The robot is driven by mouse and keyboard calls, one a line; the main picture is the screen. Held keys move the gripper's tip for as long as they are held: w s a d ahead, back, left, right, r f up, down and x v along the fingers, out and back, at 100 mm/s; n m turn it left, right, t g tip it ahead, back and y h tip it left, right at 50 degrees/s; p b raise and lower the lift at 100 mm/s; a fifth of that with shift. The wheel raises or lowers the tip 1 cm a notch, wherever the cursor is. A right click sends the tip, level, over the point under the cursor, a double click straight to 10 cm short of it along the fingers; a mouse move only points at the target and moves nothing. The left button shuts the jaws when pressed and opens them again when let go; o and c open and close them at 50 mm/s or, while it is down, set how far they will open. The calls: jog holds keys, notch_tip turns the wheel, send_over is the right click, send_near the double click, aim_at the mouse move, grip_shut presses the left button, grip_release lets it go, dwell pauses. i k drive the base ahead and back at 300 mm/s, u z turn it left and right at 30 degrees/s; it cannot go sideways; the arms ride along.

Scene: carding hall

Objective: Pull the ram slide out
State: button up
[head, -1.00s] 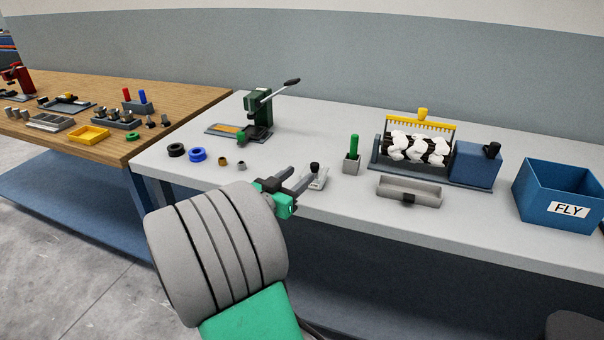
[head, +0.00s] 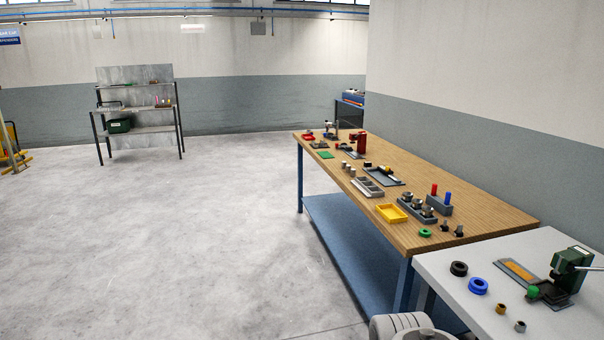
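My gripper is outside the view; only a rounded grey part of my arm shows at the bottom edge.
A wooden table (head: 335,168) holds a yellow tray (head: 391,213), a red press (head: 357,142) and several small parts. Black (head: 459,268) and blue (head: 478,286) rings lie on the bench. A shelf rack (head: 138,128) stands far left. The concrete floor (head: 190,240) is clear.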

aim_at(545, 289)
jog(key=z, duration=1.05)
jog(key=k, duration=0.6)
jog(key=u, duration=0.8)
jog(key=i, duration=1.05)
jog(key=z, duration=0.55)
jog(key=i, duration=0.75)
jog(key=z, duration=1.1)
jog(key=i, duration=0.45)
jog(key=z, duration=0.4)
